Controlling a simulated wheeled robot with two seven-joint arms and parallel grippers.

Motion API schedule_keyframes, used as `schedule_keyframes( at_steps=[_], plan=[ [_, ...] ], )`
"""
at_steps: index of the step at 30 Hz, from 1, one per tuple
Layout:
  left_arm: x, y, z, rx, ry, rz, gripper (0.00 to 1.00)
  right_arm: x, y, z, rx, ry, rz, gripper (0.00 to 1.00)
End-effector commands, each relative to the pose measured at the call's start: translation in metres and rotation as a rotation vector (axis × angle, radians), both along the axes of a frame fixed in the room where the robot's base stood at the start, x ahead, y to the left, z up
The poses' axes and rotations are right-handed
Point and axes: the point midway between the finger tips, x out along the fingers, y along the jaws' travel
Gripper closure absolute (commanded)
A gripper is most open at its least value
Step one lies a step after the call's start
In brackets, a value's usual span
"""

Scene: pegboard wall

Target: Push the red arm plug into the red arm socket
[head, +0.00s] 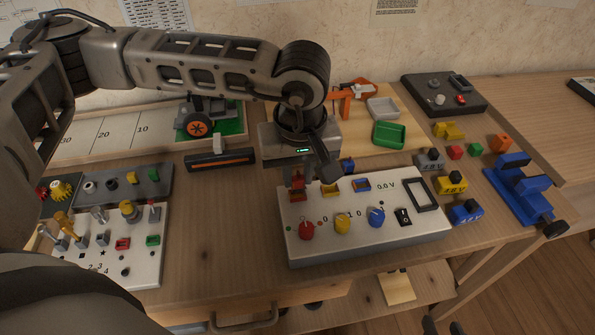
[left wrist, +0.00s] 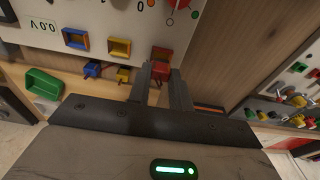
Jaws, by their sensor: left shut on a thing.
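My left gripper (head: 297,182) is over the back left of the white panel (head: 420,237). In the left wrist view its fingers (left wrist: 160,80) are shut on the red arm plug (left wrist: 160,70). The plug is right at the red arm socket (left wrist: 161,53), in line with the yellow socket (left wrist: 119,47) and blue socket (left wrist: 75,38). I cannot tell how far the plug is inside.
The panel has red, yellow and blue knobs (head: 376,216) and a black switch (head: 403,217). A blue plug (left wrist: 92,70) and a yellow plug (left wrist: 122,75) are behind its back edge. A board with levers (head: 110,245) stands left; coloured blocks (head: 452,184) lie right.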

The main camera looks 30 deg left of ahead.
Motion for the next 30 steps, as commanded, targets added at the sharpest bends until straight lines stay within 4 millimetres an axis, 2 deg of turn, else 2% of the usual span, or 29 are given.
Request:
schedule_keyframes(
  at_steps=[30],
  plan=[
    [-0.0003,0.0003,-0.0002,0.0,0.001,0.0,1.0,0.0017,0.0002,-0.0089,0.0,-0.002,0.0,0.64]
  ],
)
